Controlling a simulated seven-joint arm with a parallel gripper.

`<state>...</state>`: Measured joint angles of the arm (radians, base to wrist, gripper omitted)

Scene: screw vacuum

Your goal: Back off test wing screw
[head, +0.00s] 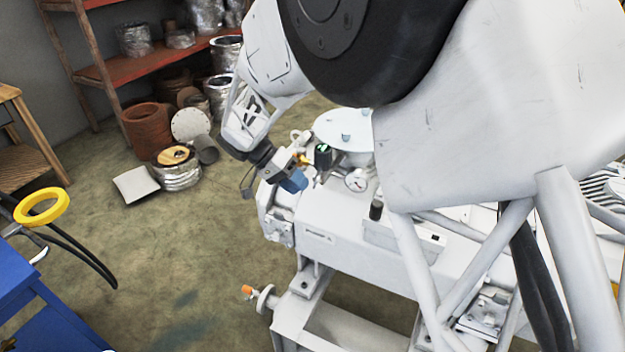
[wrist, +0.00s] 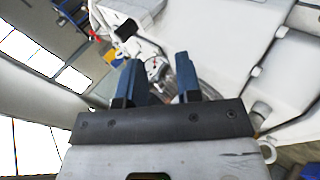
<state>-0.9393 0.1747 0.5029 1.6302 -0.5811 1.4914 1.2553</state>
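My gripper (head: 294,180) is at the left end of the white vacuum machine (head: 335,225), close beside its fittings. In the wrist view my gripper (wrist: 157,64) shows two blue fingers standing apart with a clear gap and nothing visibly held. A round pressure gauge (head: 356,181) lies right of the gripper; what seems to be the same gauge (wrist: 153,67) shows beyond the gap between the fingers. A dark knob with a green top (head: 323,155) stands just above and right of the gripper. I cannot make out the test wing screw for certain; it may be hidden.
A round pale lid (head: 344,129) sits behind the fittings. A black upright cap (head: 376,210) stands on the machine's top. An orange-tipped handwheel (head: 263,297) sticks out at the lower left. A blue table (head: 28,285) is at far left. The floor between is mostly clear.

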